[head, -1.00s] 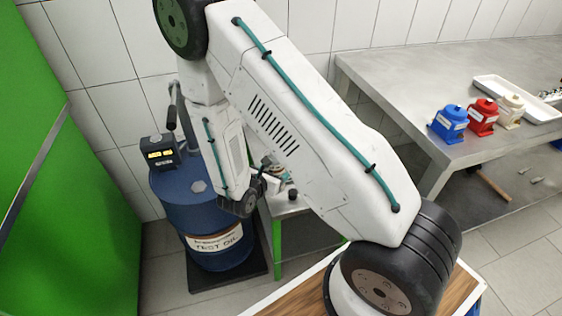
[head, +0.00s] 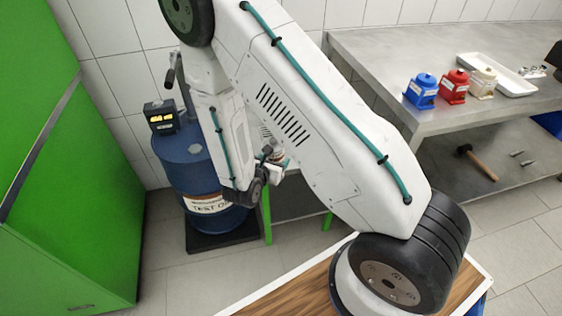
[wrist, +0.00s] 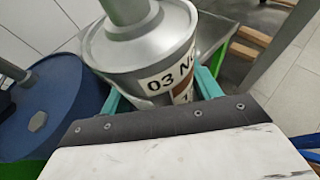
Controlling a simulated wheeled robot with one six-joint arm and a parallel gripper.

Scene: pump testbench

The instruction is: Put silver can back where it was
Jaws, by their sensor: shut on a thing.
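The silver can (wrist: 140,55) fills the upper middle of the wrist view. It has a grey neck on top and a white label reading "03 N…", cut off at the side. The teal fingers of my gripper (wrist: 158,92) are closed on its two sides. In the head view my gripper (head: 278,163) is mostly hidden behind my arm, and only a small part of the can shows there. A small metal stand with green legs (head: 266,216) is below and behind it. I cannot tell whether the can touches the stand.
A blue test oil drum (head: 190,165) with a dark meter (head: 160,117) stands left of my gripper. A green cabinet (head: 70,200) is at far left. The steel bench (head: 400,55) at right bears blue, red and cream pumps and a white tray (head: 497,74). A hammer (head: 478,163) lies below.

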